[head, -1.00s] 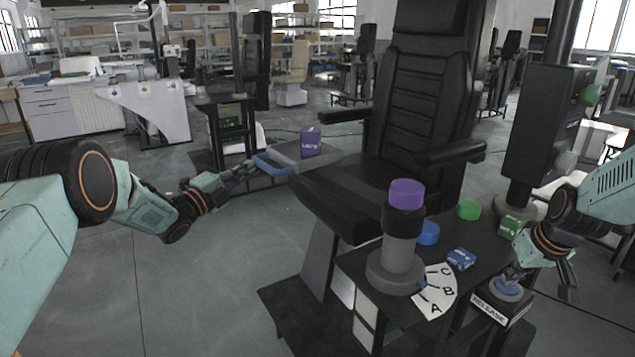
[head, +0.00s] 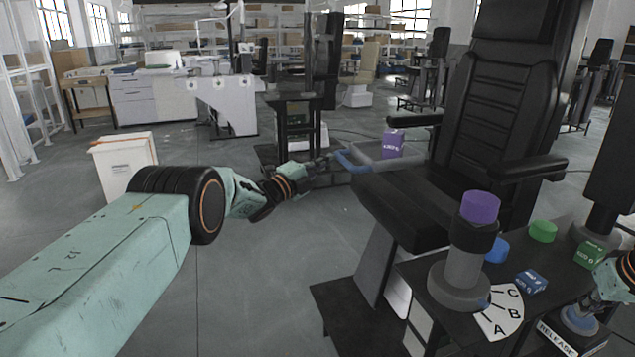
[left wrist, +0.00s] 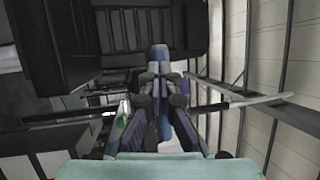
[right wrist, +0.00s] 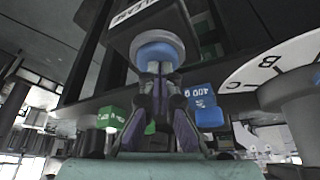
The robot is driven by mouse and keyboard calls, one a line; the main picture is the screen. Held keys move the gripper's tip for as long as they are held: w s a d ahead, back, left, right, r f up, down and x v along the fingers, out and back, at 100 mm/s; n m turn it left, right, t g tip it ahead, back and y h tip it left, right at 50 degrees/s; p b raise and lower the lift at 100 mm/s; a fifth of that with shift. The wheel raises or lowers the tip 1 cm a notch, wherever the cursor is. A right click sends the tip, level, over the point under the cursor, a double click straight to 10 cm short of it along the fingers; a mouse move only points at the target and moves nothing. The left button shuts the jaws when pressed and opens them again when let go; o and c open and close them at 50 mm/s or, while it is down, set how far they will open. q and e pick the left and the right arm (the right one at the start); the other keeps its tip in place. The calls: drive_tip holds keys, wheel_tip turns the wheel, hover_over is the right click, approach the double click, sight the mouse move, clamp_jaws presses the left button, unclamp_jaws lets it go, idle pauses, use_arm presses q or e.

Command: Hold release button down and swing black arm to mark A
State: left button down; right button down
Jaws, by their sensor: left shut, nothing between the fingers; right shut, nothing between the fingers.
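A grey bar with a blue grip (head: 350,161) reaches out from beside the black chair seat. My left gripper (head: 328,160) is shut with its fingertips at the grip's end, and the grip shows beyond the fingertips in the left wrist view (left wrist: 160,52). Which part is the black arm is unclear. The blue release button (head: 579,320) sits on a black box labelled RELEASE. My right gripper (right wrist: 160,70) is shut with its fingertips against the button; whether it is pressed down is unclear. The white A-B-C dial (head: 501,312) lies beside a grey post (head: 462,265) with a purple cap.
A purple box (head: 393,143) stands by the bar. A blue box (head: 531,281), a green box (head: 589,255), a green cap (head: 543,231) and a blue cap (head: 497,250) are on the black table. A white bin (head: 123,165) stands at left. The floor between is clear.

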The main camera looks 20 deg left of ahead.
drive_tip(key=shift+f, duration=0.2)
use_arm(q)
drive_tip(key=s+a+f, duration=0.2)
drive_tip(key=s+a, duration=0.7)
drive_tip(key=a, duration=0.1)
drive_tip(key=shift+a+f, duration=0.2)
drive_tip(key=shift+f, duration=0.1)
use_arm(e)
drive_tip(key=shift+w+d, duration=0.1)
drive_tip(key=shift+d, duration=0.05)
use_arm(q)
drive_tip(key=shift+s, duration=0.1)
